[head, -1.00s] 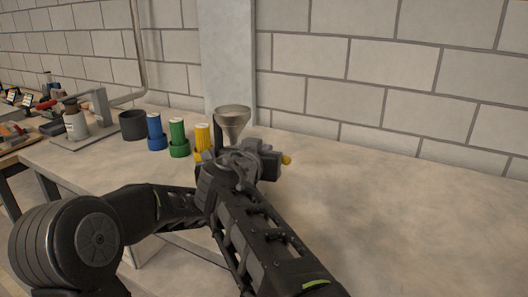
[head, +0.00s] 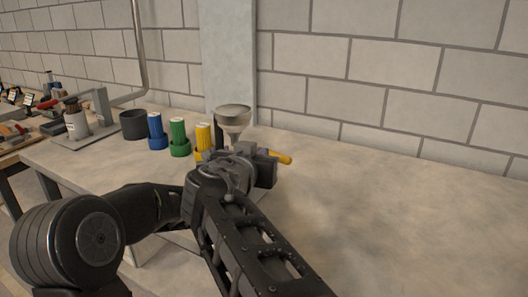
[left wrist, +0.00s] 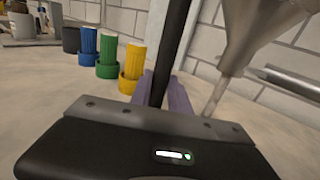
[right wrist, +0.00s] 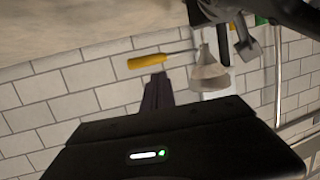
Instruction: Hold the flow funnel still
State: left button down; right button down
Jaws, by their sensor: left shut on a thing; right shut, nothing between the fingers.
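The flow funnel (head: 233,118), a grey metal cone, stands upright above the bench in the head view. It also shows in the left wrist view (left wrist: 265,30) and, upside down, in the right wrist view (right wrist: 209,74). My left gripper (left wrist: 162,88) is shut on the black post (left wrist: 170,50) beside the cone. A yellow handle (right wrist: 147,60) with a thin metal rod reaches sideways toward the funnel; it shows in the head view (head: 281,157). My right gripper (right wrist: 157,82) is shut and empty near this handle. In the head view my arms crowd together and hide the funnel's lower part.
Blue (head: 156,132), green (head: 179,138) and yellow (head: 203,137) ribbed cylinders and a dark cup (head: 133,125) stand left of the funnel. A grey stand (head: 100,112) and a brush pot (head: 76,121) are farther left. The bench (head: 400,220) is clear on the right.

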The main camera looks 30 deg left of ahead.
jog(key=v, duration=0.7)
jog(key=shift+s, duration=0.35)
jog(key=shift+d+r, duration=0.1)
jog(key=c, duration=1.9)
grip_release()
jog(key=shift+w, duration=0.2)
jog(key=o, duration=0.6)
jog(key=w+a+n+g+y, duration=0.1)
jog(key=w+a+n+y, duration=0.1)
jog(key=w, duration=0.3)
jog(key=shift+w+f+n+g+y, duration=0.35)
jog(key=shift+f+n+y, duration=0.2)
jog(key=shift+y, duration=0.35)
jog(key=w+f+n+g+y, duration=0.1)
jog(key=w+n+g+y, duration=0.2)
jog(key=w+n+y, duration=0.2)
jog(key=w+d+f+n+g+y, duration=0.1)
jog(key=d+f+n+g+y, duration=0.2)
jog(key=d, duration=0.9)
jog(key=n+g+y, duration=0.2)
jog(key=n+g, duration=0.2)
jog(key=shift+w+d+f, duration=0.25)
jog(key=shift+w+d, duration=0.05)
